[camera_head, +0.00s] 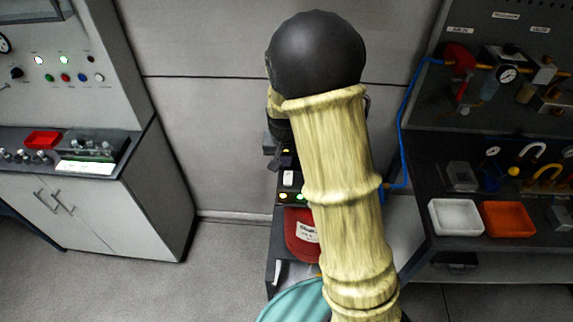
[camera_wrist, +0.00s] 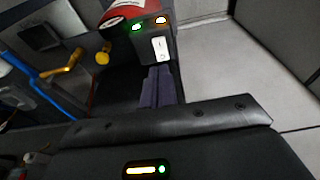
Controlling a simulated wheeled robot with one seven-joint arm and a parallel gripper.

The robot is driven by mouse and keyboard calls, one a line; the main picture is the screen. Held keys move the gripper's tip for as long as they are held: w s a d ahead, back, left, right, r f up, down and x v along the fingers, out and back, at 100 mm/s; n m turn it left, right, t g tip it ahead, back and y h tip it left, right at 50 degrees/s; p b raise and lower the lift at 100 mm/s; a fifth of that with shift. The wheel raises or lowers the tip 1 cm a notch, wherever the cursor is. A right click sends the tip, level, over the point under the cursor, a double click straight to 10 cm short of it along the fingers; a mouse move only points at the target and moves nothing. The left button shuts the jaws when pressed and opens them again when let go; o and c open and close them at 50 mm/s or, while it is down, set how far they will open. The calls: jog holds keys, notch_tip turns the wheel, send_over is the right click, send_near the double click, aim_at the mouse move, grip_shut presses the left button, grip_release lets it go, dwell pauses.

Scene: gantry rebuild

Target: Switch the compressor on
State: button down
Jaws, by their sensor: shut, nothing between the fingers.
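The compressor, with a red tank (camera_head: 302,236) bearing a white label, stands in the middle of the head view, partly hidden behind my arm. A white rocker switch (camera_head: 289,178) is on its dark control box; the switch also shows in the wrist view (camera_wrist: 160,48). A green lamp (camera_wrist: 137,27) and an orange lamp (camera_wrist: 161,20) beside it both look lit. My gripper (camera_wrist: 160,72) is shut and empty, its fingertips close to the near end of the switch. I cannot tell whether they touch it. In the head view my gripper is mostly hidden by my arm.
A blue hose (camera_head: 402,130) runs up to a wall board at right. White (camera_head: 455,217) and orange (camera_head: 508,219) trays sit on the right bench. A grey cabinet (camera_head: 110,205) with a control panel stands at left. The floor between cabinet and compressor is clear.

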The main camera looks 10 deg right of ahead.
jog(key=shift+s+a+r, duration=0.1)
jog(key=shift+s+r, duration=0.2)
jog(key=shift+r, duration=0.2)
jog(key=shift+s+a+r, duration=0.1)
jog(key=shift+s+r, duration=0.15)
jog(key=shift+r, duration=0.25)
jog(key=shift+w+d, duration=0.1)
jog(key=s+r+n, duration=0.1)
jog(key=s, duration=0.7)
jog(key=s+d+r+n, duration=0.1)
jog(key=s+n, duration=0.1)
jog(key=s, duration=0.7)
jog(key=shift+r+n+y, duration=0.3)
jog(key=shift+r+y, duration=0.05)
jog(key=shift+y, duration=0.05)
